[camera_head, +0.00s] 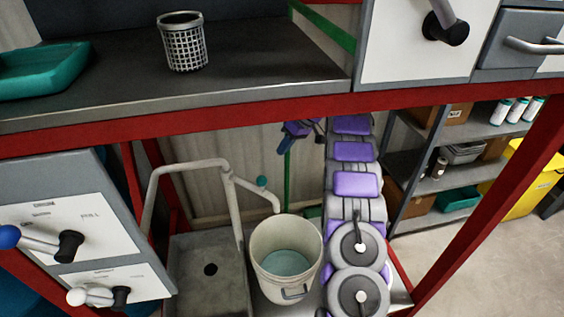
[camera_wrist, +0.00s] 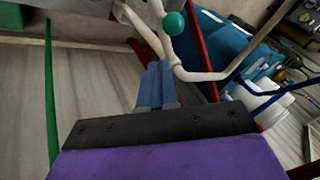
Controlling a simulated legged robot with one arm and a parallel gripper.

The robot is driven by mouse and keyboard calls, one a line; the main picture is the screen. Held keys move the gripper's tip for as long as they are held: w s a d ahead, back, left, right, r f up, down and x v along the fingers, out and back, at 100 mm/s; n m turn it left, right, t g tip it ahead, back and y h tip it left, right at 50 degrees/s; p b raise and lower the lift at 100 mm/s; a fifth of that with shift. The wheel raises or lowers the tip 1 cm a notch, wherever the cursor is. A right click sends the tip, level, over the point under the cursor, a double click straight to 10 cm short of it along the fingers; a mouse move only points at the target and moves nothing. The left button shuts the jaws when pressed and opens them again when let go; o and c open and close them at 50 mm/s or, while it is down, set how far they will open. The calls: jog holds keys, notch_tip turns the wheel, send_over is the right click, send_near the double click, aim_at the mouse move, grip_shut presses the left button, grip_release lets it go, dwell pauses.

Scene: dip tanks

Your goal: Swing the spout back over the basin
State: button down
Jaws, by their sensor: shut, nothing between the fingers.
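The spout (camera_head: 258,190) is a pale bent pipe on a standpipe. Its end hangs over the white bucket (camera_head: 259,238), which holds greenish liquid, not over the basin. A round green knob (camera_head: 262,181) sits on the spout; it also shows at the top of the wrist view (camera_wrist: 174,23). The grey basin (camera_head: 190,290) with a dark drain hole is left of the bucket. My gripper (camera_head: 287,146) is above and right of the spout, under the bench. In the wrist view its blue fingers (camera_wrist: 157,68) are shut and empty, with the spout pipe and knob beyond their tips.
The red bench rail (camera_head: 200,115) runs above the spout area. A wire basket (camera_head: 184,45) and a teal tray (camera_head: 40,70) stand on the bench top. A lever panel (camera_head: 80,225) is at left. Shelves (camera_head: 480,130) and a yellow bin (camera_head: 525,185) are at right.

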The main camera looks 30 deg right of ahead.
jog(key=shift+n, duration=0.4)
jog(key=d, duration=0.4)
jog(key=shift+s+r, duration=0.3)
jog(key=shift+d, duration=0.1)
jog(key=s+a+r+b+x, duration=0.1)
jog(key=a+b+x, duration=0.1)
jog(key=x, duration=1)
jog(key=shift+a, duration=0.35)
jog(key=shift+s+f, duration=0.1)
jog(key=shift+s, duration=0.1)
